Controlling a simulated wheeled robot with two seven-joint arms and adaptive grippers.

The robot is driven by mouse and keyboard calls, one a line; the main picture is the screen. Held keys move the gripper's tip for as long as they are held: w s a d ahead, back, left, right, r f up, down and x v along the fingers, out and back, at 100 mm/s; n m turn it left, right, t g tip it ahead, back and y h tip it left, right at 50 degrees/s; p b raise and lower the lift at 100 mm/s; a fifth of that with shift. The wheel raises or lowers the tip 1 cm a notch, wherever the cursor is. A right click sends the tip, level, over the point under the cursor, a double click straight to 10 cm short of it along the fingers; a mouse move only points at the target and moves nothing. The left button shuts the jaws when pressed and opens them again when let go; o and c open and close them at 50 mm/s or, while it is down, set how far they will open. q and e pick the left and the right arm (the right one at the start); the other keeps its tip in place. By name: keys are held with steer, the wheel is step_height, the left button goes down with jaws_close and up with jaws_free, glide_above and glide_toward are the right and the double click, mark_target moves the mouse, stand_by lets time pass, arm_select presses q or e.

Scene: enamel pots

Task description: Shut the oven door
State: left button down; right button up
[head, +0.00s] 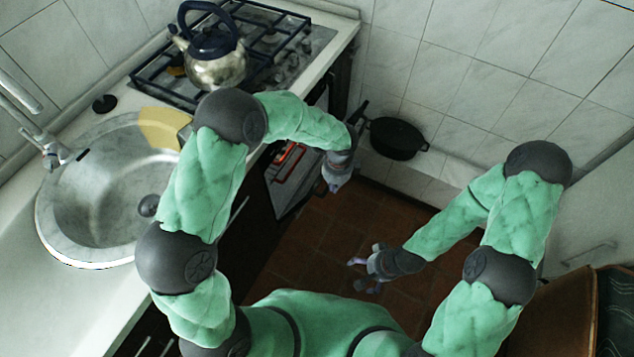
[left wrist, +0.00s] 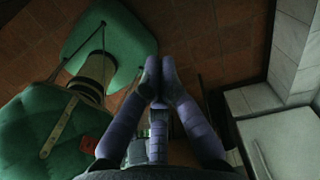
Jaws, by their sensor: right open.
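The oven door (head: 284,200) appears in the head view as a dark panel swung open from the front below the stove, partly hidden by my left arm. A red-orange outline (head: 291,162) shows at the oven. My left gripper (head: 334,186) is just right of the door's outer side, pointing down; I cannot tell whether it touches the door. In the left wrist view its fingertips (left wrist: 160,72) are together, with nothing visible between them. My right gripper (head: 364,274) is open and empty over the brown tiled floor, lower right of the door.
A kettle (head: 214,55) stands on the gas stove (head: 285,62). A round sink (head: 80,215) is set in the counter at left. A black pan (head: 397,138) is by the tiled wall. The brown floor (head: 315,240) between my arms is clear.

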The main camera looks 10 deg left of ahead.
arm_select(q)
steer(key=b, duration=0.6)
glide_above(324, 194)
steer(key=s, duration=0.3)
steer(key=shift+m, duration=0.4)
steer(key=f, duration=0.8)
steer(key=shift+w+d+f, duration=0.15)
steer(key=shift+d+f, duration=0.1)
steer(key=shift+f, duration=0.15)
steer(key=shift+w+a+r, duration=0.15)
steer(key=shift+a+r, duration=0.2)
steer(key=shift+a, duration=0.2)
steer(key=w+a+r+p, duration=0.3)
steer(key=a+p, duration=0.2)
steer(key=a, duration=0.4)
